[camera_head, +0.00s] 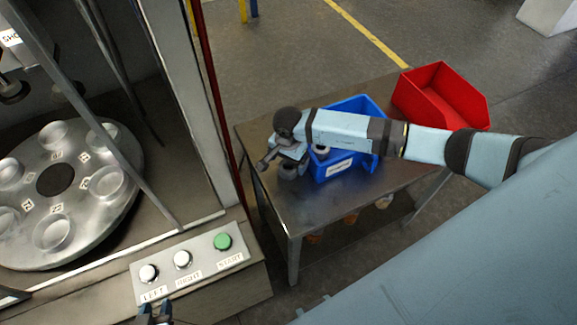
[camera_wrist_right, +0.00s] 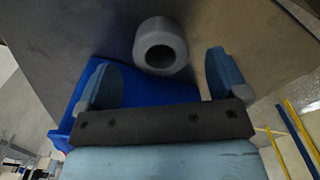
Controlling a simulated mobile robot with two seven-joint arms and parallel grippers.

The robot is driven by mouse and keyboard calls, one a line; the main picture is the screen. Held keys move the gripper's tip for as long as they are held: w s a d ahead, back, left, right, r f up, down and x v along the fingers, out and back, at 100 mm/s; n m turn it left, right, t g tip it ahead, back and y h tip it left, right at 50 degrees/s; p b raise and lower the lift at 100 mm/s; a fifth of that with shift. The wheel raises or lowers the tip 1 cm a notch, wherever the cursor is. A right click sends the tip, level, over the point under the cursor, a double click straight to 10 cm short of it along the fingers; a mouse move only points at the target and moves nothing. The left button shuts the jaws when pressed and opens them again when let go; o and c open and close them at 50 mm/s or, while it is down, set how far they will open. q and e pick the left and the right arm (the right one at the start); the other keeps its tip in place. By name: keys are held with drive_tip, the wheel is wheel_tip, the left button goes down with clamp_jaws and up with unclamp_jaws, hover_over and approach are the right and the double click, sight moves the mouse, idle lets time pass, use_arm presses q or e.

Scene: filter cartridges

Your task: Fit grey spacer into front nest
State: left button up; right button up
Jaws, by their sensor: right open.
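A grey spacer (camera_head: 288,173), a short hollow ring, stands on the metal table beside the blue bin. In the right wrist view the spacer (camera_wrist_right: 160,46) lies between and just beyond the fingertips, with no finger seen touching it. My right gripper (camera_wrist_right: 160,68) is open and also shows above the spacer in the head view (camera_head: 279,160). The round metal turntable (camera_head: 55,208) at the left carries several clear, cup-like nests. The nest nearest me (camera_head: 52,234) looks empty. My left gripper (camera_head: 155,311) is at the bottom edge by the button panel, mostly cut off.
The blue bin (camera_head: 373,112) holds light-coloured round parts, partly hidden by my right arm. A red bin (camera_head: 440,92) stands at the table's far right. The button panel (camera_head: 192,262) has two white buttons and a green one. A machine post (camera_head: 195,100) separates turntable and table (camera_head: 330,202).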

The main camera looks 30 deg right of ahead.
drive_tip(key=shift+f, duration=1.25)
drive_tip(key=c, duration=1.1)
drive_tip(key=shift+r, duration=0.1)
